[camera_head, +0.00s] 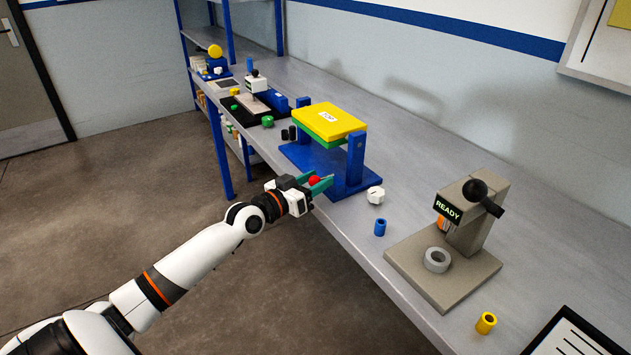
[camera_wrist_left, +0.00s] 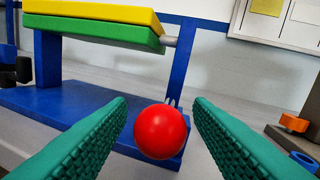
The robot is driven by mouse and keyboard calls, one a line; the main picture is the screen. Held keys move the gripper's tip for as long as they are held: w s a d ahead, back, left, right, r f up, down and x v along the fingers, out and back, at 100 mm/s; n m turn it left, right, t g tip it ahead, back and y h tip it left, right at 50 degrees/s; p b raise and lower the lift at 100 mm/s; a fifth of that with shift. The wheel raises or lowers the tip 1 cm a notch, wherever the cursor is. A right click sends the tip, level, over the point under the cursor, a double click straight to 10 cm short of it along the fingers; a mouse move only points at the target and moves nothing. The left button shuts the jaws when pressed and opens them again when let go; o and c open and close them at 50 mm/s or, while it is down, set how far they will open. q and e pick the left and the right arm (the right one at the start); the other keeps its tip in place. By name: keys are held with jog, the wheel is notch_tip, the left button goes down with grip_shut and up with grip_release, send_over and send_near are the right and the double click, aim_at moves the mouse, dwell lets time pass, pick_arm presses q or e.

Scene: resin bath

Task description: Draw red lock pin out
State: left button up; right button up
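The red ball-shaped knob of the lock pin (camera_wrist_left: 161,131) is in the middle of the left wrist view, in front of the blue stand (camera_wrist_left: 60,101). Any shaft behind the knob is hidden. My left gripper (camera_wrist_left: 161,112) is open, with one green ribbed finger on each side of the knob and a visible gap to each. In the head view the red knob (camera_head: 314,180) shows between the fingers of my left gripper (camera_head: 318,184), at the front edge of the blue stand (camera_head: 350,187). A yellow and green plate (camera_head: 329,119) tops the stand. My right gripper is not in view.
A white knob (camera_head: 375,195) and a blue cylinder (camera_head: 380,228) stand on the bench right of the stand. A grey press marked READY (camera_head: 447,250) and a yellow cylinder (camera_head: 486,323) are further right. Black cylinders (camera_head: 288,133) and a green knob (camera_head: 268,121) lie left.

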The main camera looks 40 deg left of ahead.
pick_arm(q)
jog(key=shift+s+a+f, duration=0.1)
jog(key=shift+s, duration=0.4)
jog(key=s+a+b, duration=0.1)
jog(key=s+a, duration=0.1)
jog(key=s, duration=0.8)
jog(key=shift+s+b, duration=0.35)
